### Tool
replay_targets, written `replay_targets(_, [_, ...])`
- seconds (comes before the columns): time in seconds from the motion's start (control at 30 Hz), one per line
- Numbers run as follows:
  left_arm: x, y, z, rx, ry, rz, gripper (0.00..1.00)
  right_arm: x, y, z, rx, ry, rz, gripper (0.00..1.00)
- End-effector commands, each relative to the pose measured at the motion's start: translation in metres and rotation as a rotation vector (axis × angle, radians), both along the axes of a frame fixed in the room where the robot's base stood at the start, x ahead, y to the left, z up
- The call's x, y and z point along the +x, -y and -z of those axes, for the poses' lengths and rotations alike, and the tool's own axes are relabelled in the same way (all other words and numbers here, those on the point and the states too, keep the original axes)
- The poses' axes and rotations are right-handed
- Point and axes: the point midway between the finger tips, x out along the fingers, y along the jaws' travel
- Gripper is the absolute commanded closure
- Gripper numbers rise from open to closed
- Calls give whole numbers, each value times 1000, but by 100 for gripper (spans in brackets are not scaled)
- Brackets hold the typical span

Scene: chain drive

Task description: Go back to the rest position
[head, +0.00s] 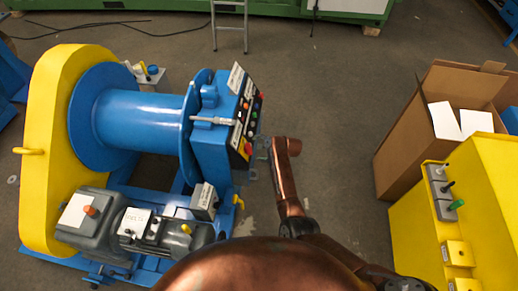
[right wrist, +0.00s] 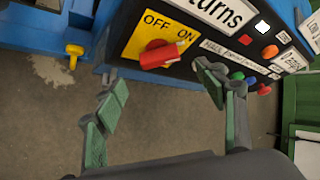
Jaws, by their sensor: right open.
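My right gripper (head: 262,157) is in the middle of the head view, just right of the control panel (head: 240,112) on the blue machine. In the right wrist view my right gripper (right wrist: 160,80) is open, with its two green-padded fingers apart and nothing between them but floor. Beyond the fingertips is the red rotary switch (right wrist: 162,56) on a yellow OFF/ON plate (right wrist: 150,32). The switch also shows in the head view (head: 247,148). The gripper looks close to the panel; I cannot tell whether it touches. My left gripper is not in view.
The blue drum (head: 135,118) with its yellow guard (head: 45,150) and grey motor (head: 90,218) stands at left. A cardboard box (head: 400,140) and a yellow cabinet (head: 490,200) stand at right. Open floor (head: 330,110) lies between. A ladder (head: 230,25) is at the back.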

Motion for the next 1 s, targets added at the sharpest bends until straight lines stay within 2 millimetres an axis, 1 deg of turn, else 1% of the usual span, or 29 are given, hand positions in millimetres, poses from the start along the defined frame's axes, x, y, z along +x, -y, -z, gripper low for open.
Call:
replay_targets(0.47, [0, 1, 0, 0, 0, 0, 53, 0, 0, 1, -2, 0, 0, 36])
replay_targets(0.57, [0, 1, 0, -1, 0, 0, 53, -5, 6, 12, -17, 0, -6, 36])
replay_targets(0.67, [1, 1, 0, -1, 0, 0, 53, -19, 21, 42, -65, -1, -25, 36])
replay_targets(0.7, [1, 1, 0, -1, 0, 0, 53, -27, 30, 59, -94, -1, -38, 36])
replay_targets(0.77, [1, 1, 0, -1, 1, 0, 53, -43, 45, 87, -142, 1, -63, 36])
replay_targets(0.8, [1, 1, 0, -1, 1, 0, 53, -55, 55, 108, -178, 1, -83, 36])
replay_targets(0.87, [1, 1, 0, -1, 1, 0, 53, -74, 71, 136, -230, 4, -117, 36])
replay_targets(0.9, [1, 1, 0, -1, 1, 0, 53, -88, 81, 155, -265, 3, -141, 36])
replay_targets(0.97, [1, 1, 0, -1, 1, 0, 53, -110, 96, 183, -315, 2, -177, 36])
replay_targets(1.0, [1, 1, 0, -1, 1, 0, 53, -125, 106, 200, -349, 0, -204, 36])
